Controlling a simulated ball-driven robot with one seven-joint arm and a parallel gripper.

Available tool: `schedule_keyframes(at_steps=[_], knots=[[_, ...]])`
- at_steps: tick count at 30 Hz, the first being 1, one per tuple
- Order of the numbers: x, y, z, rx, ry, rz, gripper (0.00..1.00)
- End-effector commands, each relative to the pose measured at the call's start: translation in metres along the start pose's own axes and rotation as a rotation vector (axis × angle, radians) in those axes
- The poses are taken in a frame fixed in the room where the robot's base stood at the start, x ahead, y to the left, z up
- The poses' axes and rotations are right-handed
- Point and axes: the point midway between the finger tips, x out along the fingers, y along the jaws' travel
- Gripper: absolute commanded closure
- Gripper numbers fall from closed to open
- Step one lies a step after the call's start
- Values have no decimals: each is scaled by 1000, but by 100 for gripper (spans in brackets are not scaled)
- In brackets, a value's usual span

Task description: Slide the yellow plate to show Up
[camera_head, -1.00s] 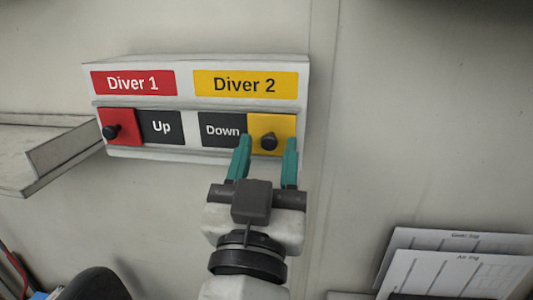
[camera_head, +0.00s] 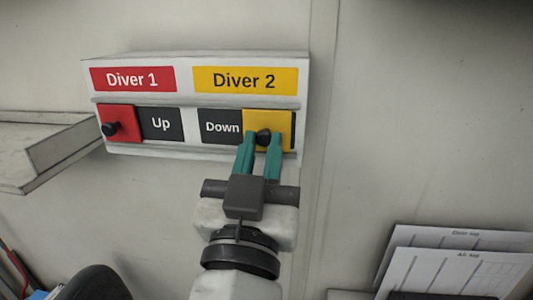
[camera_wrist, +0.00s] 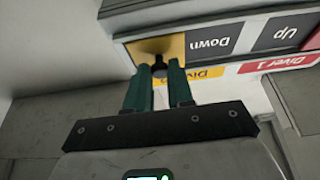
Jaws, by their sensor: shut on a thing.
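The yellow plate (camera_head: 281,121) sits at the right end of the Diver 2 slot, with the word Down (camera_head: 221,127) showing to its left. A thin dark strip shows at its right edge. Its dark knob (camera_head: 264,134) is between the teal fingers of my gripper (camera_head: 261,142), which are shut on it. In the wrist view the yellow plate (camera_wrist: 172,46) and the dark knob (camera_wrist: 160,68) show upside down, with the fingers (camera_wrist: 160,75) on either side of the knob. No Up label shows in the Diver 2 slot.
The red plate (camera_head: 122,119) with its own knob sits at the left of the Diver 1 slot, where Up (camera_head: 160,124) shows. A grey shelf (camera_head: 45,150) juts out at left. Papers (camera_head: 450,270) stand at lower right.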

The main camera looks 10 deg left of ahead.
Motion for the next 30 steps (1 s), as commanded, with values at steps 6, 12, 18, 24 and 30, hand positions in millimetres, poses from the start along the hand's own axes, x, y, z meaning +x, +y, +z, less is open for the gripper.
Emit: schedule_keyframes(at_steps=[6,12,18,24,30], knots=[[-2,-40,4,3,4,-4,100],[-1,-64,2,2,2,-3,100],[0,-69,0,1,-1,-3,100],[0,-70,0,1,0,-6,76],[0,-69,0,1,1,-5,57]])
